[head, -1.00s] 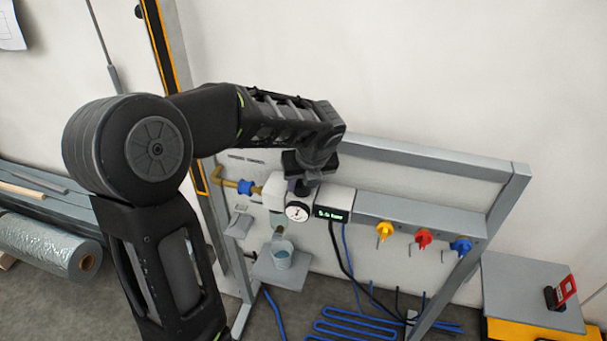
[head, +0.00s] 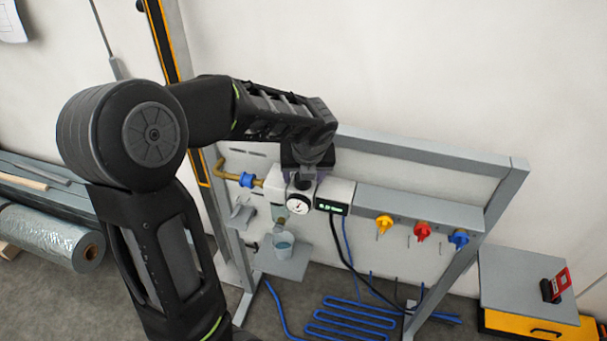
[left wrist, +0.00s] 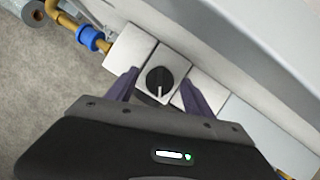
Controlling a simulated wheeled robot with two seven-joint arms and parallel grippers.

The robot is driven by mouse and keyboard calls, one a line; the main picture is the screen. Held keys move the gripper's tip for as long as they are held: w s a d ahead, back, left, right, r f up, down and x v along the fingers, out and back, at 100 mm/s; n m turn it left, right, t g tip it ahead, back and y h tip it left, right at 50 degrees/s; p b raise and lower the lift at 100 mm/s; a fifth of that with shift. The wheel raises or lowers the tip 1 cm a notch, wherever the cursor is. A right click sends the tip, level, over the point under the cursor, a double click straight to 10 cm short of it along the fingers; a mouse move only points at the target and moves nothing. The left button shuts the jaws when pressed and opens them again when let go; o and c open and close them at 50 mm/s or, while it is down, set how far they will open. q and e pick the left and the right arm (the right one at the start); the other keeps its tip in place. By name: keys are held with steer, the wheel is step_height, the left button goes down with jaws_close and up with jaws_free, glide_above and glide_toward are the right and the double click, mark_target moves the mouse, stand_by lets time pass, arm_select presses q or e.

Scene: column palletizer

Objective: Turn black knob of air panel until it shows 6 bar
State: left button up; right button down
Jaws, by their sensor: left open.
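The air panel's black knob (left wrist: 160,82) sits on top of a white block in the left wrist view, with a pale pointer line on it. My left gripper (left wrist: 161,78) is open, its two dark fingers on either side of the knob with gaps, so it looks apart from it. In the head view my left gripper (head: 304,174) is above the knob (head: 302,184), which is partly hidden. The round white gauge (head: 298,203) faces forward below it. The digital display (head: 332,207) glows green, but its reading is too small to tell. My right gripper is out of view.
A brass pipe with a blue valve (head: 247,180) enters at left. Yellow (head: 384,224), red (head: 422,231) and blue (head: 458,239) fittings sit along the rail at right. A cup (head: 283,241) stands below on a small shelf. A grey-topped cabinet (head: 520,285) stands at right.

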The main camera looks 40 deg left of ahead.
arm_select(q)
steer(key=v, duration=0.7)
steer(key=shift+r, duration=0.35)
steer(key=shift+s+d, duration=0.1)
